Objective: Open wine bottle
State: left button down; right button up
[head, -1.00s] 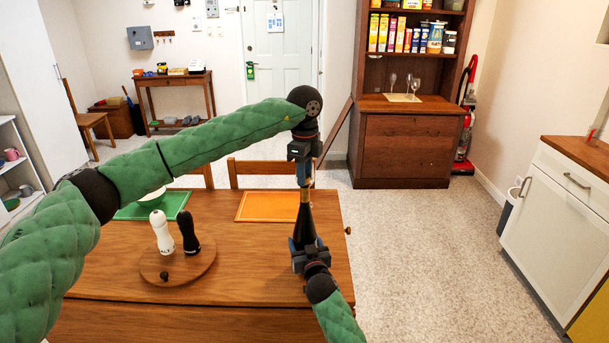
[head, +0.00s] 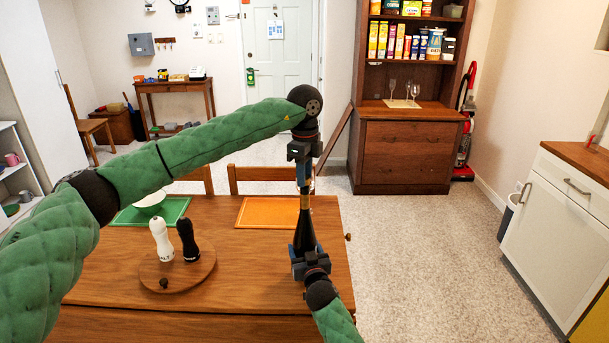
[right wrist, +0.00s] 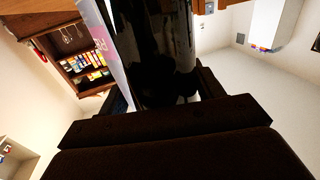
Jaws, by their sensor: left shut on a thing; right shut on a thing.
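A dark wine bottle (head: 304,232) stands upright above the right part of the wooden table in the head view. My right gripper (head: 309,256) is shut around its lower body from below. My left gripper (head: 304,186) points down from above and is shut at the top of the bottle's neck; what exactly lies between its fingers, cork or neck, is too small to tell. In the right wrist view the dark bottle (right wrist: 155,50) with a pale label edge fills the space between the fingers of my right gripper (right wrist: 160,95).
The wooden table (head: 100,275) holds a round board (head: 165,268) with a white mill (head: 161,240) and a black mill (head: 187,240), a green mat (head: 130,215) with a white bowl, and an orange mat (head: 268,212). Chairs stand behind. A hutch (head: 405,155) stands at the back right.

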pick_arm(q)
jog(key=shift+r, duration=1.9)
pick_arm(e)
jog(key=o, duration=2)
jog(key=shift+s, duration=0.1)
